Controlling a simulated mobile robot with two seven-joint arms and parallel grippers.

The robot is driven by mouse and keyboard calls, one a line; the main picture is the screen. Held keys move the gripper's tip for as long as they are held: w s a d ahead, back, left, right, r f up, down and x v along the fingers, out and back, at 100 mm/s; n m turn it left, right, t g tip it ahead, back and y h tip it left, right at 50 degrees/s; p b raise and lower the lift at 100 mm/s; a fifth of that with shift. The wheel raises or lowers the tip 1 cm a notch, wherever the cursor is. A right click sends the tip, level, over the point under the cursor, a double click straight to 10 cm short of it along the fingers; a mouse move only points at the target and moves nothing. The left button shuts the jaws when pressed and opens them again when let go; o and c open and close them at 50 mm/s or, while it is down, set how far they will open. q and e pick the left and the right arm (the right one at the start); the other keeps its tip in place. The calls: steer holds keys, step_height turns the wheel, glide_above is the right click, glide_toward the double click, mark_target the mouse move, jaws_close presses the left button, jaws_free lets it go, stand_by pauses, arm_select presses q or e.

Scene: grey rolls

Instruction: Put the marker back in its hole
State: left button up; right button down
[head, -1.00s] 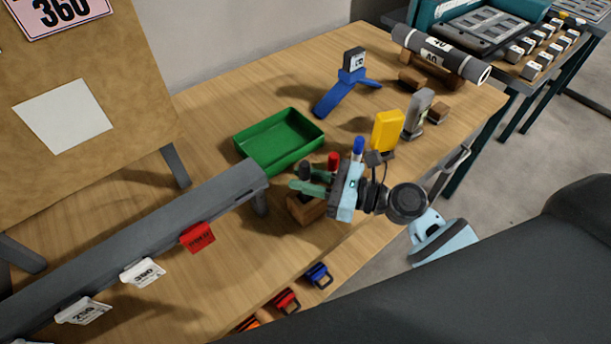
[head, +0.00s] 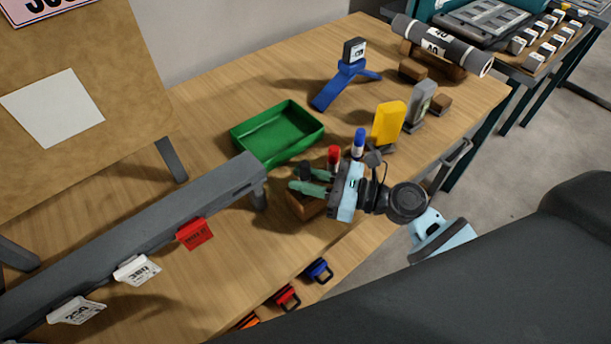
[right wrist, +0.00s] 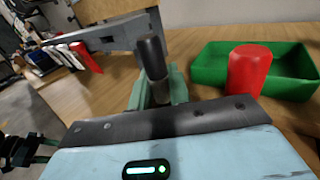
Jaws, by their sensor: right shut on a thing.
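A black-capped marker (right wrist: 152,58) stands about upright between the green fingers of my right gripper (right wrist: 158,92) in the right wrist view. In the head view my right gripper (head: 311,184) is shut on this marker (head: 305,170), above or at the wooden block (head: 304,206). The marker's lower end is hidden, so I cannot tell whether it is in a hole. A red marker (head: 333,156) and a blue marker (head: 359,141) stand upright behind the gripper, their lower parts hidden. The red cap (right wrist: 250,70) shows in the wrist view. My left gripper is not in view.
A green tray (head: 243,152) lies behind the block. A grey rail (head: 120,245) with hanging tags is at left. A yellow block (head: 389,123), a grey upright piece (head: 421,102) and a blue stand (head: 338,88) are farther back. Bare table (head: 215,100) lies behind the tray.

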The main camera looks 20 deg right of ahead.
steer(key=shift+f, duration=0.4)
steer(key=c, duration=1.2)
jaws_free()
steer(key=shift+c, duration=0.2)
steer(key=shift+s+d, duration=0.1)
steer(key=shift+d, duration=0.05)
steer(key=b+v, duration=0.1)
steer(key=v, duration=0.5)
steer(key=shift+s+d+f+b, duration=0.1)
steer(key=shift+s+b, duration=0.1)
steer(key=shift+b, duration=0.1)
steer(key=shift+s+d, duration=0.25)
steer(key=shift+d, duration=0.2)
